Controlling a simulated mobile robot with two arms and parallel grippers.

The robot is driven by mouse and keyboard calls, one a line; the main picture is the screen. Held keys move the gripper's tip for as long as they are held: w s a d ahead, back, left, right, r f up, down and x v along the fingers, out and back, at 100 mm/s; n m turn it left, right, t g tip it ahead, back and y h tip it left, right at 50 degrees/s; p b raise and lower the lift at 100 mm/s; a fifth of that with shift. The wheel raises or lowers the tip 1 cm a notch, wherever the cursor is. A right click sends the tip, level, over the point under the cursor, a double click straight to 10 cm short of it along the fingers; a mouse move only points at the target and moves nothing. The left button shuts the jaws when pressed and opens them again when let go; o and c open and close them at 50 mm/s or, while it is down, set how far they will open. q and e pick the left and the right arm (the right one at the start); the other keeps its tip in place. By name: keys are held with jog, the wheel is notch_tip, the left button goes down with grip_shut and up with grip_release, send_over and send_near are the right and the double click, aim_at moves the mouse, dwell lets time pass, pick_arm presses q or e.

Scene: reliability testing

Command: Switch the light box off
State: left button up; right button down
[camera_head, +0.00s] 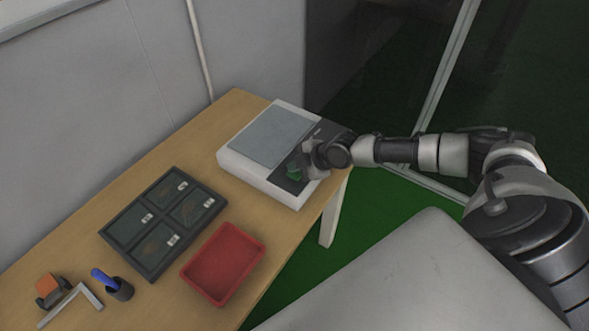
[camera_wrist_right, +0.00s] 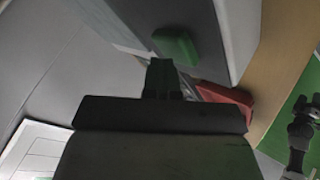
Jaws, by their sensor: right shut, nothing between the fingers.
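The light box (camera_head: 233,165) is a white case on the wooden table, with a dull grey-blue panel (camera_head: 270,136) that shows no clear glow. A dark control strip runs along its right side, with a green switch (camera_head: 294,173) on it. My right gripper (camera_head: 305,164) is over this strip, right beside the switch. In the right wrist view, the shut, empty right gripper (camera_wrist_right: 161,74) has its tips just below the green switch (camera_wrist_right: 176,47). I cannot tell whether they touch. The switch's exact position is unclear. My left gripper is not in view.
A dark tray with several compartments (camera_head: 144,241) and a red tray (camera_head: 244,237) lie left of the light box. A wall runs behind the table.

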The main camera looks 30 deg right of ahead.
aim_at(296, 174)
jog(key=shift+r, duration=0.2)
notch_tip(296, 174, up, 6)
jog(key=p, duration=0.4)
dwell(0.7)
